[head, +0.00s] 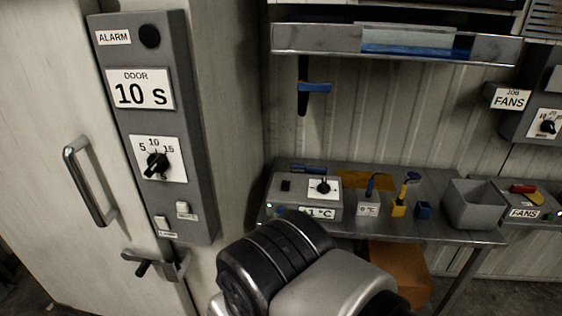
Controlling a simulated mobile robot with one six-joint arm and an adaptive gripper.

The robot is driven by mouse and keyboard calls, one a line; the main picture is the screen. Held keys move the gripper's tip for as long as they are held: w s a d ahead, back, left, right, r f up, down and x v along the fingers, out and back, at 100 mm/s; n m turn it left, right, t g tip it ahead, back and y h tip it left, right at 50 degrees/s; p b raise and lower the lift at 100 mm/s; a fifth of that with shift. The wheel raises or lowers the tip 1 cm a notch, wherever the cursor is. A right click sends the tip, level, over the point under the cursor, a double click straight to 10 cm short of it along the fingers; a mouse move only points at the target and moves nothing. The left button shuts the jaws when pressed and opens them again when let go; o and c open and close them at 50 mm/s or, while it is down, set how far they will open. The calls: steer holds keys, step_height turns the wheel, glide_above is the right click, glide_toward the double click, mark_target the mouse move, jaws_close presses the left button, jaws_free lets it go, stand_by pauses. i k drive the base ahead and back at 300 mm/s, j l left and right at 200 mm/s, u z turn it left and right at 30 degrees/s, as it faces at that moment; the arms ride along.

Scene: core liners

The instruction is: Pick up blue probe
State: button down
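A slim dark probe with a blue part (371,184) stands tilted in a small light block (368,206) on the metal bench (440,182); it looks like the blue probe. The block's label appears to read in °C, but is too small to read surely. Just right of it, a yellow block (398,210) holds a yellow stem with a blue top (412,177). A small blue block (423,210) sits beside that. My arm fills the bottom middle of the head view, in front of the bench. My gripper is out of view.
A grey instrument box (285,206) with a knob stands at the bench's left, with a blue item (308,168) behind it. A grey open bin (474,205) stands right. A metal shelf (390,42) overhangs the bench. A grey door panel (158,120) and handle (85,180) are left.

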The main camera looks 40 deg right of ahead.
mark_target(368, 193)
steer(key=l+z, duration=0.1)
steer(key=z, duration=1.2)
steer(key=i+l+z, duration=0.35)
steer(key=l, duration=0.25)
